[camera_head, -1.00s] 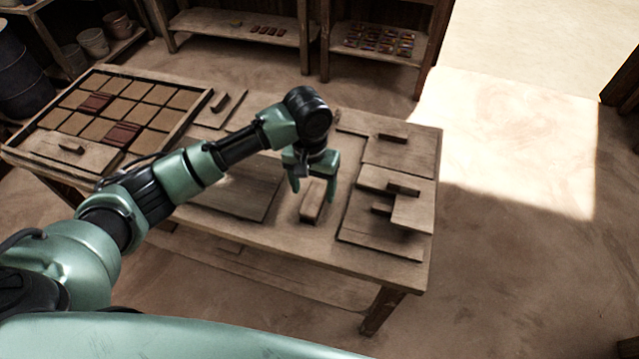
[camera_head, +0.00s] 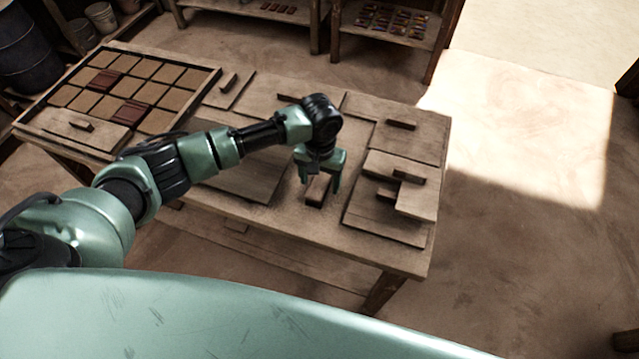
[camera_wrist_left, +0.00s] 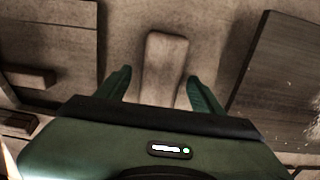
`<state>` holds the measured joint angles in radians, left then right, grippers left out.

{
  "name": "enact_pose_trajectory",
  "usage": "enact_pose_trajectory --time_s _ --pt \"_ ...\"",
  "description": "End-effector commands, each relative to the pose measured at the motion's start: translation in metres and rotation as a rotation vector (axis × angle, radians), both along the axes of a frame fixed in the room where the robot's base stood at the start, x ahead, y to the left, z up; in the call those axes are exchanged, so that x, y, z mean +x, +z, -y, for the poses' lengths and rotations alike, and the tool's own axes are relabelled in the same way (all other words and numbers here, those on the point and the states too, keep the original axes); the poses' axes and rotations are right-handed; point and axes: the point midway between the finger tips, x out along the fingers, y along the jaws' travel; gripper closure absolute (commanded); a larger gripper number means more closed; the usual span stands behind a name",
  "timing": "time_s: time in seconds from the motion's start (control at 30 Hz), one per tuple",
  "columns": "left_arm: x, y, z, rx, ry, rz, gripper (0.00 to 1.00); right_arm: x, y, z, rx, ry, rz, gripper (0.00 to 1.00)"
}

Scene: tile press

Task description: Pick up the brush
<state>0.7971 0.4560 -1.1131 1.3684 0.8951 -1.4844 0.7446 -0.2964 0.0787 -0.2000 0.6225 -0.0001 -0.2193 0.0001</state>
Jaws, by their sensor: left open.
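The brush (camera_head: 317,191) looks like a small brown wooden block with a paler top, lying on the wooden table (camera_head: 285,215). In the left wrist view the brush (camera_wrist_left: 164,60) runs lengthwise between the two green fingers. My left gripper (camera_head: 320,181) points down over the brush and is open, one finger on each side. The left wrist view also shows its fingertips (camera_wrist_left: 159,77), with a gap on both sides of the brush. In the head view the fingers partly hide the brush. My right gripper is not in view.
Flat boards with dark handles (camera_head: 401,125) lie on the table's right side. A dark flat board (camera_head: 243,180) lies left of the brush. A framed tray of tiles (camera_head: 215,78), some dark red, fills the left end. Shelves (camera_head: 345,22) stand behind.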

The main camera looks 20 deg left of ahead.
Motion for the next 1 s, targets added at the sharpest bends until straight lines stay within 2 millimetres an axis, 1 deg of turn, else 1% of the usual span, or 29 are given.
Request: enact_pose_trajectory --time_s 0.03,0.07,0.1,0.17,0.2,0.23,0.27,0.53,0.67,0.77,0.87,0.97,1.0 --pt "0.0 0.0 0.0 0.0 0.0 0.0 0.38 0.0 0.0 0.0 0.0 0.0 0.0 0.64" --pt "0.0 0.0 0.0 0.0 0.0 0.0 0.47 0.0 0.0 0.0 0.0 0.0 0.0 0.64" --pt "0.0 0.0 0.0 0.0 0.0 0.0 0.58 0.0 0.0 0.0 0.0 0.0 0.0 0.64" --pt "0.0 0.0 0.0 0.0 0.0 0.0 0.74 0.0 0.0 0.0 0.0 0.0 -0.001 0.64" --pt "0.0 0.0 0.0 0.0 0.0 0.0 0.86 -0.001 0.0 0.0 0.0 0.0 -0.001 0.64" --pt "0.0 0.0 0.0 0.0 0.0 0.0 0.94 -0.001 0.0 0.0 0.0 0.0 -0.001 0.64" --pt "0.0 0.0 0.0 0.0 0.0 0.0 1.0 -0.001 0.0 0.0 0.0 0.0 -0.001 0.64" --pt "0.0 0.002 0.0 -0.001 0.001 0.001 1.0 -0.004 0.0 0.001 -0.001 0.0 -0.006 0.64" --pt "0.001 0.009 0.0 -0.001 0.001 0.001 1.0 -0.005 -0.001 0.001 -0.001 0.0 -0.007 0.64" --pt "0.001 0.021 0.0 -0.002 0.001 0.003 1.0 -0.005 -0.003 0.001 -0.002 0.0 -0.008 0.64" --pt "0.002 0.04 0.0 -0.002 0.001 0.006 1.0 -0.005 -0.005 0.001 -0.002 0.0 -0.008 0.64" --pt "0.002 0.066 0.001 -0.003 -0.001 0.007 1.0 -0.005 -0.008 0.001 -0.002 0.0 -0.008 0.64" --pt "0.002 0.078 0.001 -0.003 -0.001 0.008 1.0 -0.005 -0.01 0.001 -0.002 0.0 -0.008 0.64"
